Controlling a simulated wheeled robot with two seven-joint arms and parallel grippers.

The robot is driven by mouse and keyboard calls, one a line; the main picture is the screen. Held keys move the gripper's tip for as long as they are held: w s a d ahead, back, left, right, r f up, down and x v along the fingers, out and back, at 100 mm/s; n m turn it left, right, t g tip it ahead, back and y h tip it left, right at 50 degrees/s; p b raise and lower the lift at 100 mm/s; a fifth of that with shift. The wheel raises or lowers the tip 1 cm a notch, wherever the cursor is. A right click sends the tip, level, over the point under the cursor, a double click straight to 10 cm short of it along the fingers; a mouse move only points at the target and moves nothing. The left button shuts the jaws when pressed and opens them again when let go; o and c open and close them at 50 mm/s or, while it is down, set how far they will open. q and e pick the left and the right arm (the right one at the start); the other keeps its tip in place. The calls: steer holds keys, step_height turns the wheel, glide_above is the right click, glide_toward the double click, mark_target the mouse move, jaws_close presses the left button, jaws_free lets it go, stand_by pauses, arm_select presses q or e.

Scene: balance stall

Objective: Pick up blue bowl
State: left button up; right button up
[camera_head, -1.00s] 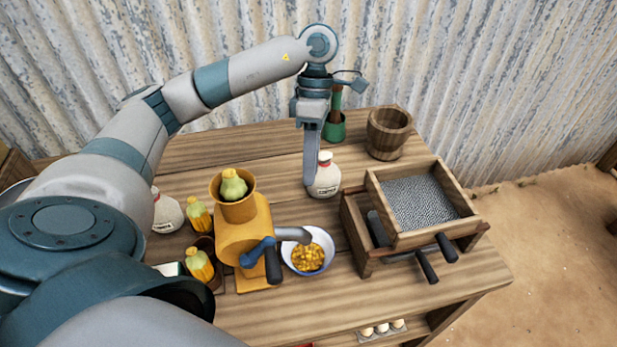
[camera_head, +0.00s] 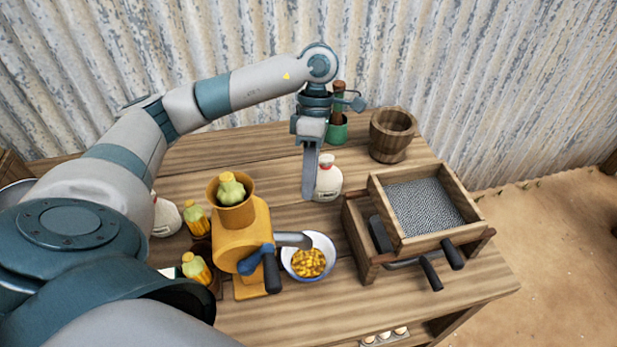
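The blue bowl (camera_head: 326,246) stands on the table, white inside with a blue rim, holding yellow corn kernels (camera_head: 308,263). It sits under the grey spout of the yellow grinder (camera_head: 243,242). My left gripper (camera_head: 308,194) points down above the table, behind the bowl and apart from it, in front of the white sack. Its fingers are seen edge-on, so I cannot tell whether they are open or shut; nothing shows held in it. My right gripper is not in view.
A wooden sieve box (camera_head: 418,215) with dark handles stands right of the bowl. Corn cobs (camera_head: 196,220) lie left of the grinder. The table in front of the bowl is clear.

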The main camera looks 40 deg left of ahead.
arm_select(q)
step_height(320, 180, down, 2)
steer(key=p, duration=0.3)
glide_toward(308, 260)
steer(key=shift+w+a+f, duration=0.1)
steer(key=shift+w+a, duration=0.1)
steer(key=shift+a, duration=0.25)
steer(key=shift+w+a+f, duration=0.1)
steer(key=shift+w+a, duration=0.15)
steer(key=shift+a, duration=0.2)
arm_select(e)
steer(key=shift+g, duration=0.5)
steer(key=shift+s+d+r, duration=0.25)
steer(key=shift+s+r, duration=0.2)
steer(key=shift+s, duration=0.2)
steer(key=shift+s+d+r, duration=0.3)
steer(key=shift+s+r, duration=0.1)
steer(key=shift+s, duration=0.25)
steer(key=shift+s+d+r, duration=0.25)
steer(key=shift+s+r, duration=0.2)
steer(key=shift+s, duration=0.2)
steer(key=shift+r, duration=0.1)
